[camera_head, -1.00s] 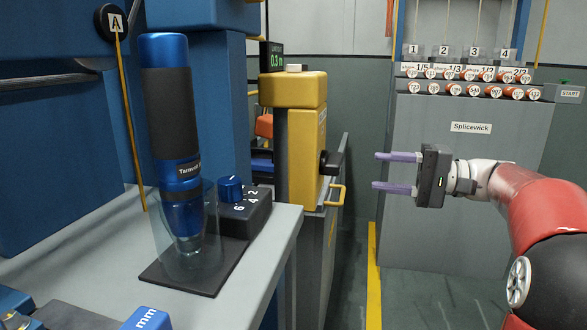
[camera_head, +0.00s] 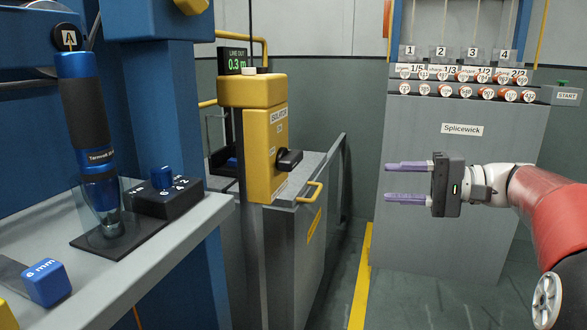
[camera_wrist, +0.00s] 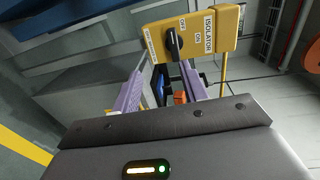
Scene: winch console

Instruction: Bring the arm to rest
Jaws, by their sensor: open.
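My gripper (camera_head: 408,183) is held out in mid-air at the right of the head view, its two purple fingers apart and pointing left. Nothing is between the fingers. In the wrist view my gripper (camera_wrist: 160,92) also shows open, with the yellow isolator box (camera_wrist: 198,35) beyond the fingertips. The fingers are apart from everything around them. My red and white arm comes in from the right edge of the head view.
The yellow isolator (camera_head: 266,150) with its black knob (camera_head: 289,159) stands left of my gripper, above a grey cabinet. The grey Splicewick console (camera_head: 462,180) stands behind my gripper. A blue tool (camera_head: 84,110) stands on the grey bench (camera_head: 150,265) at left. Open floor shows between.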

